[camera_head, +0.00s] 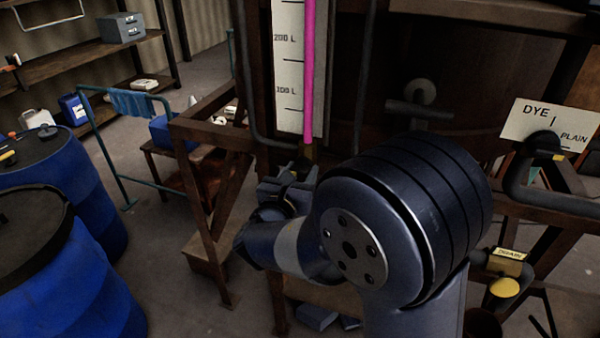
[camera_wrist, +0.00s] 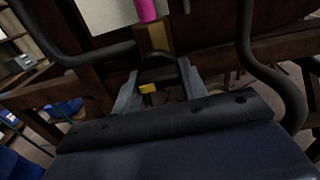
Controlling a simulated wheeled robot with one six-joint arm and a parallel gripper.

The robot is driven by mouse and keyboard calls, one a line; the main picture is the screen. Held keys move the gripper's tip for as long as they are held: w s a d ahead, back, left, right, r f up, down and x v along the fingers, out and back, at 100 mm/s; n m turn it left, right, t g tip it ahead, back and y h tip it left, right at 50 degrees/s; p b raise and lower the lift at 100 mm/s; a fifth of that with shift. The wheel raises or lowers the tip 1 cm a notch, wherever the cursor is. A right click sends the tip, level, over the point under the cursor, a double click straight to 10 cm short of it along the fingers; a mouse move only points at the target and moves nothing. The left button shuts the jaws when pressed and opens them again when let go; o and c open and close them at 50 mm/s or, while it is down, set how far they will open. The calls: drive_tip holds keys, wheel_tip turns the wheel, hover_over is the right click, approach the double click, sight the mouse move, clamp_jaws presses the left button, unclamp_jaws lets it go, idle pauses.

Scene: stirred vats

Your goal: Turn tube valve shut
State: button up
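The sight tube (camera_head: 309,70) is filled with magenta in front of a white gauge board (camera_head: 287,65); its lower end also shows in the wrist view (camera_wrist: 147,10). The brass tube valve (camera_wrist: 155,38) sits directly under it. A small yellow tip (camera_wrist: 148,88), apparently on the valve's dark handle, shows below the brass body. My gripper (camera_wrist: 160,88) is just below the valve, its two fingers apart on either side of the yellow tip. I cannot tell whether either finger touches it. In the head view my gripper (camera_head: 290,182) is partly hidden by my arm, and the handle is unclear.
Dark pipes (camera_wrist: 245,45) run close on both sides of the valve. A brown wooden frame (camera_head: 205,135) stands around it. A DYE/PLAIN sign (camera_head: 545,122) and a drain valve (camera_head: 503,265) are at right. Blue barrels (camera_head: 85,265) stand at left, with open floor between.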

drive_tip(key=c, duration=0.5)
drive_tip(key=shift+m+b, duration=0.4)
drive_tip(key=shift+b, duration=0.45)
drive_tip(key=o, duration=1)
drive_tip(key=b+v, duration=0.1)
drive_tip(key=v, duration=0.9)
drive_tip(key=shift+s+b, duration=0.35)
drive_tip(key=shift+s, duration=0.05)
drive_tip(key=shift+a+r, duration=0.1)
drive_tip(key=shift+a, duration=0.05)
